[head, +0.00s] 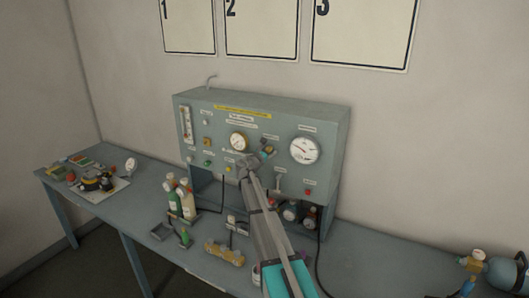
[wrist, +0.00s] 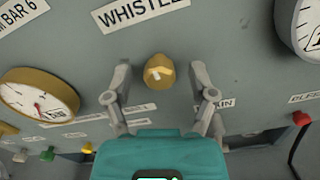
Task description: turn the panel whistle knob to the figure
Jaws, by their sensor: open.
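The whistle knob (wrist: 159,71) is a round brass knob with a pale bar across its face. It sits on the grey-green panel (wrist: 233,62) just below the label reading "WHISTLE" (wrist: 145,12) in the wrist view. My gripper (wrist: 160,88) is open, with one finger on each side of the knob and visible gaps between. Whether the fingertips reach the knob's depth I cannot tell. In the head view my gripper (head: 256,160) is at the middle of the panel front, and my arm and gripper cover the area around the knob. No figure around the knob is readable.
A brass-rimmed gauge (wrist: 40,98) is left of the knob and a larger white gauge (head: 305,149) is to its right. A red knob (wrist: 300,118) is at right. Bottles (head: 187,201) and a brass fitting (head: 224,254) stand on the bench (head: 345,260).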

